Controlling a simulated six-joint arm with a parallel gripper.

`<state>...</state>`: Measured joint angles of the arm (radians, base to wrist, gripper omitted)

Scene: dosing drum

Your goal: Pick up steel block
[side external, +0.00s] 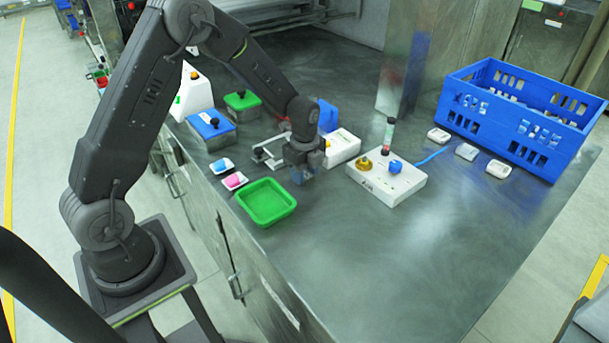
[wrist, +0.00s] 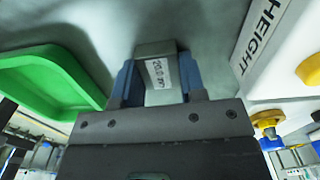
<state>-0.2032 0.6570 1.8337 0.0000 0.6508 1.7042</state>
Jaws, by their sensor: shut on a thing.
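In the wrist view a grey steel block (wrist: 156,49) with a white printed label sits between the two blue fingers of my gripper (wrist: 158,78). The fingers are shut on its sides. In the side external view my gripper (side external: 310,168) points down over the metal table (side external: 360,262), just behind the green tray. The block is hard to make out there, and I cannot tell whether it touches the table.
A green tray (side external: 266,203) lies in front of my gripper. A white box with a yellow knob (side external: 386,180) stands to the right, and another white box (side external: 341,147) is close behind. A blue crate (side external: 522,115) stands at the back right. The table's front right is clear.

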